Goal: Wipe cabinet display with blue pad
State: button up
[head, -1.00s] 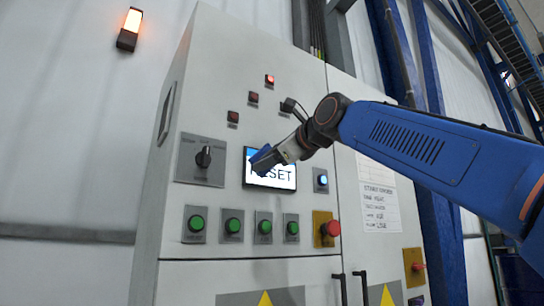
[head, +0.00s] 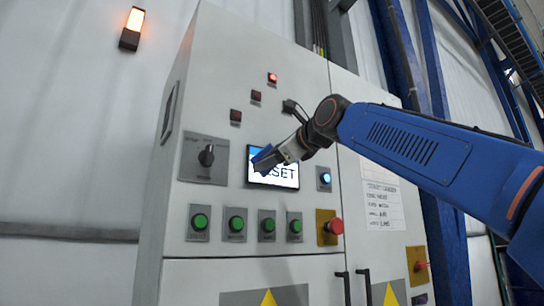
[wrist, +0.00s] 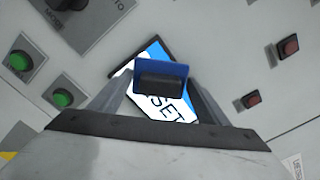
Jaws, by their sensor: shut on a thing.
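The cabinet display (head: 285,179) is a small lit screen with a blue top and the letters "SET" showing; my gripper and the pad cover part of it. It also shows in the wrist view (wrist: 172,106), tilted. My gripper (head: 277,157) is in front of the display's upper part, shut on the blue pad (head: 264,158). In the wrist view the blue pad (wrist: 178,70) sits between the fingers with a dark grip block on it, over the display's middle. I cannot tell whether the pad touches the screen.
Around the display are a rotary switch (head: 206,156), several green buttons (head: 237,223), a blue lit button (head: 325,178), a red emergency button (head: 334,226) and red lamps (head: 272,77). A paper sheet (head: 383,207) is on the right door. An orange lamp (head: 133,27) is on the wall.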

jog(key=w+d, duration=0.2)
jog(key=d, duration=0.1)
dwell(0.4)
jog(key=shift+a, duration=0.15)
jog(key=shift+s+a, duration=0.45)
jog(key=shift+a, duration=0.35)
jog(key=shift+s+a, duration=0.45)
jog(key=shift+a, duration=0.35)
jog(key=shift+v, duration=3)
jog(key=shift+s+d, duration=0.1)
